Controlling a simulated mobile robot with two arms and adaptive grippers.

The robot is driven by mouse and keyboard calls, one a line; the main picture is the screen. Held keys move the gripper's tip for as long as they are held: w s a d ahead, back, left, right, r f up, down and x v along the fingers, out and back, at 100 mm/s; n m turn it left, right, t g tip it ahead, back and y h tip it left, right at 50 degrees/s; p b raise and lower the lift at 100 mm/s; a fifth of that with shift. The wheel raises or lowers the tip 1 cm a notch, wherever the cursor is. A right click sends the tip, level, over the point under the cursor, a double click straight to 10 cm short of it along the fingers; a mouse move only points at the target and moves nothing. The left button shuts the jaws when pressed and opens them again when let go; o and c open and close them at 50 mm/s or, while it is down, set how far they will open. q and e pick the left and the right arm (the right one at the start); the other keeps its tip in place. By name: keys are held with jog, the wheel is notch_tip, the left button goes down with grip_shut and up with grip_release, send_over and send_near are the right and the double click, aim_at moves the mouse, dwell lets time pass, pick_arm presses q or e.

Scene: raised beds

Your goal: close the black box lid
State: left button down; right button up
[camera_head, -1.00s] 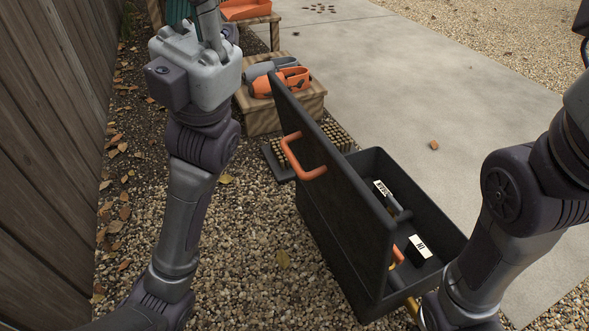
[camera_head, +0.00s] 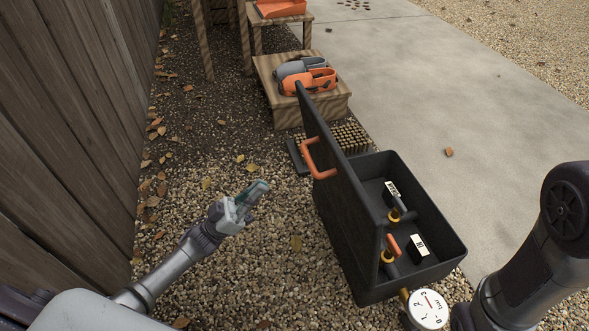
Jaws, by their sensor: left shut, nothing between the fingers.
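The black box (camera_head: 440,262) stands on the gravel beside the paving. Its lid (camera_head: 345,195) is open and stands upright along the box's left side, with an orange handle (camera_head: 316,158) on its outer face. My left gripper (camera_head: 254,193) is shut and empty over the gravel, left of the lid and apart from it. Inside the box are dark tools with white labels (camera_head: 418,246). My right arm comes in at the lower right, but its gripper is out of view.
A round gauge (camera_head: 427,309) shows at the box's near end. Behind the box are a stiff brush (camera_head: 345,138) and a low wooden step (camera_head: 277,105) bearing orange and grey items. A wooden fence (camera_head: 75,110) runs along the left. Gravel between fence and lid is free.

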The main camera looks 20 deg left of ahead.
pick_arm(q)
jog(key=w+d+r+b, duration=0.4)
jog(key=d, duration=0.3)
jog(key=shift+w, duration=0.25)
